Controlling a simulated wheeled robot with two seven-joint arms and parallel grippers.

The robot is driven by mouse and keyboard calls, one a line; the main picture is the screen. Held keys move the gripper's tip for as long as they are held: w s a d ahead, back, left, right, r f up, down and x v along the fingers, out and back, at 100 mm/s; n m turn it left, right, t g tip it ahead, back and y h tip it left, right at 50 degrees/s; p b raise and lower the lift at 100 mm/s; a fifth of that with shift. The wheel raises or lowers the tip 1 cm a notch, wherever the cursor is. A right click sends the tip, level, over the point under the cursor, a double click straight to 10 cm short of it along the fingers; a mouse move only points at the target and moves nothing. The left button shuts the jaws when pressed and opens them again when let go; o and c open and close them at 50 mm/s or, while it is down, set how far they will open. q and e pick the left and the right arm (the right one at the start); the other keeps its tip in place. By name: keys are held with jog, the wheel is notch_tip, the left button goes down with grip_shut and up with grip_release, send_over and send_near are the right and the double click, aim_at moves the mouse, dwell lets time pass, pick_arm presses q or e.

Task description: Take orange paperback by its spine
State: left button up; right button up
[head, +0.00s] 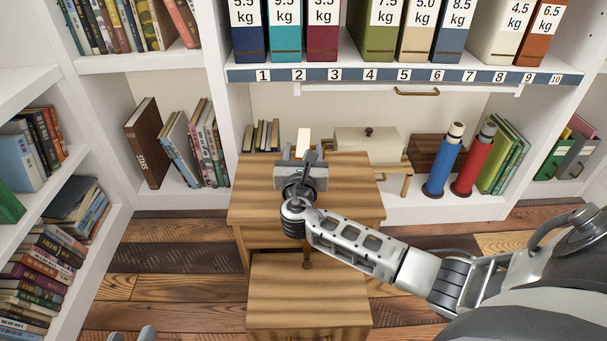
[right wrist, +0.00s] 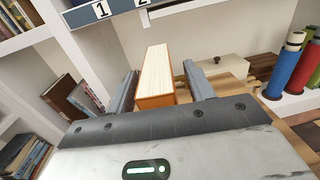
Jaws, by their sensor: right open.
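The orange paperback (right wrist: 156,101) shows in the right wrist view with its narrow orange side facing me and its cream page block on top. It also shows in the head view as a pale block (head: 303,140) above the small wooden table. My right gripper (head: 303,163) is open over the table. In the right wrist view its two fingers (right wrist: 160,92) are on either side of the book, with gaps showing. The gripper hides the book's lower part in the head view.
The wooden table (head: 250,205) has a lower wooden piece (head: 310,290) in front. A cream box (head: 368,145), a blue cylinder (head: 442,165) and a red cylinder (head: 473,165) stand behind. A numbered shelf edge (head: 400,75) with weight-labelled binders hangs above. Bookshelves stand at left.

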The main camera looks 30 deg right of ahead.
jog(key=shift+w+d, duration=0.25)
jog(key=shift+w, duration=0.05)
grip_shut()
jog(key=shift+r, duration=0.15)
